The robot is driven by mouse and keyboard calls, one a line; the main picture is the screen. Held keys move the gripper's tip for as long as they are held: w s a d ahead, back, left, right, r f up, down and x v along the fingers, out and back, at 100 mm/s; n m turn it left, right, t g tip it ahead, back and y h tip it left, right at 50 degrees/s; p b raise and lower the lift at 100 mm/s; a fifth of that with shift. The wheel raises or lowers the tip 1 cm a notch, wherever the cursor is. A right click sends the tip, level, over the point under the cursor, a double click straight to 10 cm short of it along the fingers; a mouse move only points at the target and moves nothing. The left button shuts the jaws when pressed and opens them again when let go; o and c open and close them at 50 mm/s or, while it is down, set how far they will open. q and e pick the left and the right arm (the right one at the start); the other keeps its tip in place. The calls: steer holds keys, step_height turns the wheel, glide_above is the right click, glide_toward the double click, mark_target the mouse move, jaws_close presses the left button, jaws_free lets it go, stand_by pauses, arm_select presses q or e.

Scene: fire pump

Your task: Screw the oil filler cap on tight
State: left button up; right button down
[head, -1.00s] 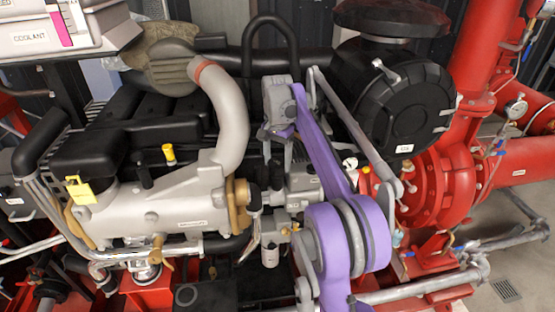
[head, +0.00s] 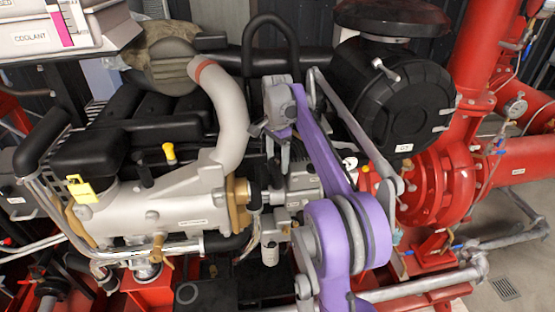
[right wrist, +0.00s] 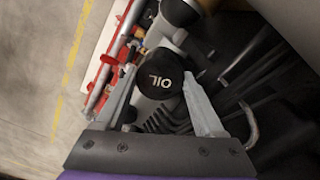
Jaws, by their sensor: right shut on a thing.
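The black oil filler cap (right wrist: 160,76) shows in the right wrist view, with white OIL lettering on its round top. My right gripper (right wrist: 161,86) has one grey finger on each side of the cap and is shut on it. In the head view, my right gripper (head: 268,138) points down beside the engine (head: 150,212), at the end of my purple and grey arm. The cap cannot be made out there, and its seat and thread are hidden. My left gripper is not in view.
A black air filter housing (head: 400,105) stands right of my arm. A grey pipe (head: 232,115) bends down on its left. The red pump (head: 440,185) and red pipes fill the right side. Open floor (head: 520,260) shows at lower right.

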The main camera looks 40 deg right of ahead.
steer(key=m, duration=0.3)
steer(key=shift+r, duration=0.1)
steer(key=shift+s, duration=0.15)
steer(key=shift+r, duration=0.1)
steer(key=shift+c, duration=1.2)
jaws_free()
steer(key=shift+s+m, duration=0.1)
steer(key=shift+m, duration=0.2)
steer(key=shift+o, duration=1.2)
steer(key=shift+w, duration=0.2)
steer(key=shift+p, duration=0.3)
